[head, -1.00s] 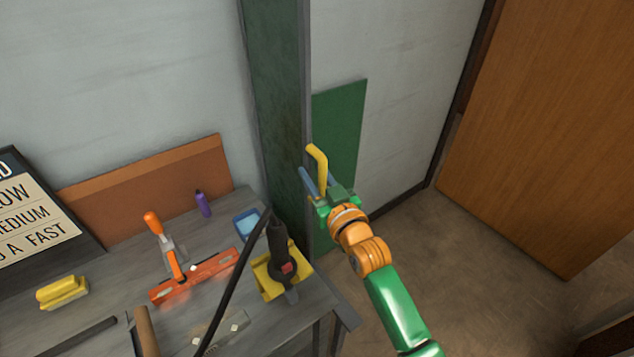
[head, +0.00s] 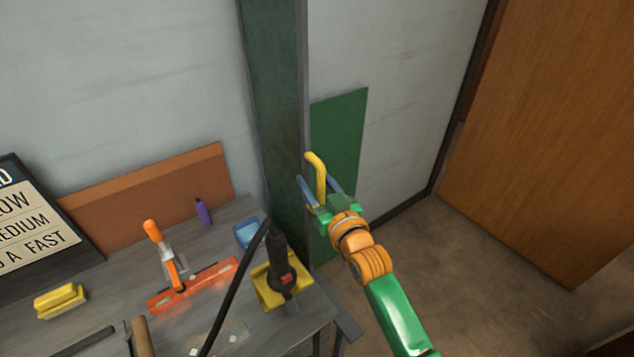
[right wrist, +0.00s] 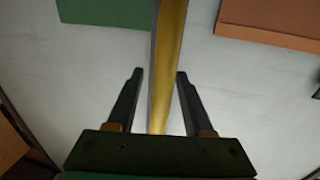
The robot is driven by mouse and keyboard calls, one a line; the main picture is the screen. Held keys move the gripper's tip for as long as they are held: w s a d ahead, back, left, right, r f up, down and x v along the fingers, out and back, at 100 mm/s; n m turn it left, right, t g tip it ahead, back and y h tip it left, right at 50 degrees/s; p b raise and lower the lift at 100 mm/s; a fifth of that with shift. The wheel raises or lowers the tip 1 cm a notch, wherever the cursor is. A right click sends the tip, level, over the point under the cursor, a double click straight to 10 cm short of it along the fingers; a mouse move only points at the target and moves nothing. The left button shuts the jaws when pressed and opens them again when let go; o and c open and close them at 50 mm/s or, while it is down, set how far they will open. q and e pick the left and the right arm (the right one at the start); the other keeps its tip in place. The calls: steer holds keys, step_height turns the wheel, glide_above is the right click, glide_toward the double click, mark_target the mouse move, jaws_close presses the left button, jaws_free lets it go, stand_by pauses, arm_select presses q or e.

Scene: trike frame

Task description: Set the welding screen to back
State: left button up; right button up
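The welding screen appears to be the tall dark green panel (head: 272,110) in a grey frame, standing behind the right end of the bench. A yellow handle (head: 318,172) stands upright at its right edge in the head view. My right gripper (head: 320,188) is open around the handle. In the right wrist view, the yellow handle (right wrist: 167,70) runs between the two dark fingers (right wrist: 155,75), with a gap on each side. The handle's lower end is hidden behind the gripper body. My left gripper is not in view.
The bench (head: 205,250) holds an orange clamp (head: 165,250), a black tool on a yellow stand (head: 283,275), a blue tray (head: 247,232) and a purple bottle (head: 203,213). A green panel (head: 345,125) is on the back wall. Floor (head: 480,260) right of the bench is clear.

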steer(key=v, duration=0.7)
